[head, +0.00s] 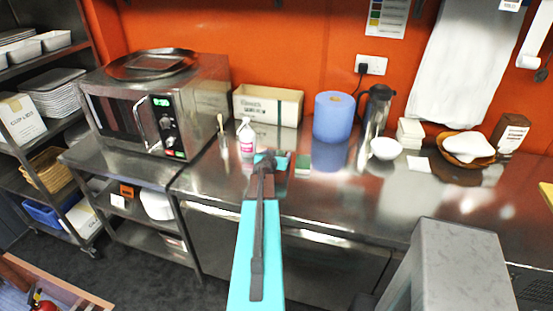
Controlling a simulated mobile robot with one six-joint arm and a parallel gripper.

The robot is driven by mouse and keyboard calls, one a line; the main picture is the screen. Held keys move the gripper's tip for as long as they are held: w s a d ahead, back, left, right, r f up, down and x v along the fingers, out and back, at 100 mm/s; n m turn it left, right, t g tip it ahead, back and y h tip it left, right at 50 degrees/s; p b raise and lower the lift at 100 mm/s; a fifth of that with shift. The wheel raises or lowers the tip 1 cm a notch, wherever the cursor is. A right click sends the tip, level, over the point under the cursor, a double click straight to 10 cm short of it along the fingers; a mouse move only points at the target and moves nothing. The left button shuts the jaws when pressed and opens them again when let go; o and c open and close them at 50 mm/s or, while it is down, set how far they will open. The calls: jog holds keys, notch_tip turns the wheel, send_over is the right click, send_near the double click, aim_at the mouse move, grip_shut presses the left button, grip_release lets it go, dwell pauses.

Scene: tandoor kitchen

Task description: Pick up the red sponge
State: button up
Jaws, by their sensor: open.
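My turquoise arm reaches forward from the bottom middle of the head view over the steel counter (340,190). My gripper (270,160) is at its far end, small and partly hidden by my own arm; it is open. A small block, green on top with a reddish side, looks like a sponge (303,164) and lies on the counter just right of my gripper. A gap shows between them in the picture; their depth apart is hard to judge. No other red sponge is clearly visible; the counter behind my arm is hidden.
A white and pink bottle (246,138) stands just left of my gripper. Behind are a cream box (268,105), a blue paper roll (333,117) and a steel flask (373,125). A white bowl (385,149) is right; a microwave (160,105) is left.

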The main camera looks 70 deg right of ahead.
jog(key=shift+c, duration=0.5)
jog(key=c, duration=1)
jog(key=shift+r, duration=0.15)
jog(key=shift+r+p, duration=0.65)
jog(key=shift+r, duration=0.9)
jog(key=shift+s+a+r, duration=0.15)
jog(key=shift+s+a, duration=0.1)
jog(key=s+a, duration=0.2)
jog(key=s, duration=0.1)
jog(key=s+a, duration=0.3)
jog(key=s+a+r, duration=0.1)
jog(key=s+a, duration=0.2)
jog(key=shift+s+a+r+b, duration=0.1)
jog(key=shift+s+a+b, duration=0.05)
jog(key=shift+a+b, duration=0.15)
jog(key=shift+s+a+r+p, duration=0.2)
jog(key=shift+s+a+p, duration=0.35)
jog(key=shift+p, duration=0.5)
jog(key=shift+s+a+p, duration=0.25)
jog(key=shift+s+p, duration=0.2)
jog(key=shift+p, duration=0.15)
jog(key=shift+f, duration=0.1)
